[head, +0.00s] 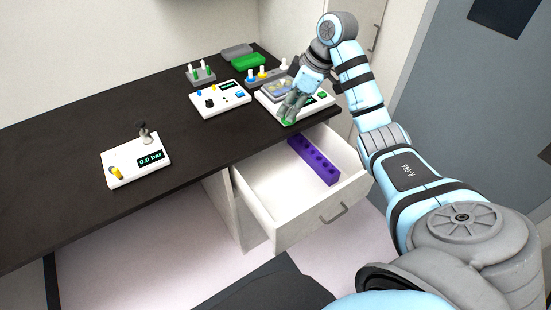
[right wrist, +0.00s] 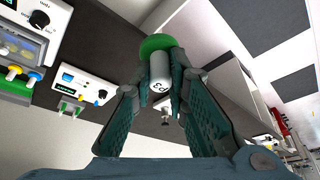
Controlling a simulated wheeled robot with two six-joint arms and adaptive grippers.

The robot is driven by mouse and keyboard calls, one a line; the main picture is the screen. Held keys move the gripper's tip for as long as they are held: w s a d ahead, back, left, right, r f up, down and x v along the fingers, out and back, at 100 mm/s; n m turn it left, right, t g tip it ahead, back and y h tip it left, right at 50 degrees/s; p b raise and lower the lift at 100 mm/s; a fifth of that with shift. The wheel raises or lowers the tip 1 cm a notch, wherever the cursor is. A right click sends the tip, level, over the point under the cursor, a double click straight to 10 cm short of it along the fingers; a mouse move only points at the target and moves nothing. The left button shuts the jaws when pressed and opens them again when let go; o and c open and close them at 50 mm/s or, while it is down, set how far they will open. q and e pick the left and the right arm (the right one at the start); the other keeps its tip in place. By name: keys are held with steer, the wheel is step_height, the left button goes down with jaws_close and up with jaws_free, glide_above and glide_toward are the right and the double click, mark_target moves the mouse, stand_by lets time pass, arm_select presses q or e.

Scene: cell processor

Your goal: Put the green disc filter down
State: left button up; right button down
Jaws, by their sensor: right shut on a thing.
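The green disc filter (right wrist: 157,43) shows in the right wrist view as a green disc with a grey-white cylinder carrying a dark marking. My right gripper (right wrist: 159,85) is shut on it, with one finger on each side of the cylinder. In the head view my right gripper (head: 290,112) is at the front edge of the white device on the right, and a small green part (head: 287,122) of the filter shows below the fingertips. I cannot tell whether the filter touches a surface. My left gripper is not in view.
An open white drawer (head: 262,212) with a purple rack (head: 314,161) is below the gripper. On the dark bench (head: 60,165) stand a white device (head: 287,98), a control box (head: 220,98), a pressure unit (head: 136,163) and green trays (head: 240,57). The bench's left part is clear.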

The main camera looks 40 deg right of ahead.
steer(key=shift+g, duration=0.3)
steer(key=a+f+b, duration=0.1)
steer(key=f+b, duration=0.7)
steer(key=f, duration=0.5)
steer(key=f+b, duration=0.9)
steer(key=f, duration=0.4)
steer(key=s+a+f+b, duration=0.1)
steer(key=f+b, duration=0.7)
steer(key=f, duration=0.5)
steer(key=shift+s+a+f+b, duration=0.1)
steer(key=shift+a+f+b, duration=0.2)
steer(key=shift+f+b, duration=0.1)
steer(key=shift+f, duration=0.2)
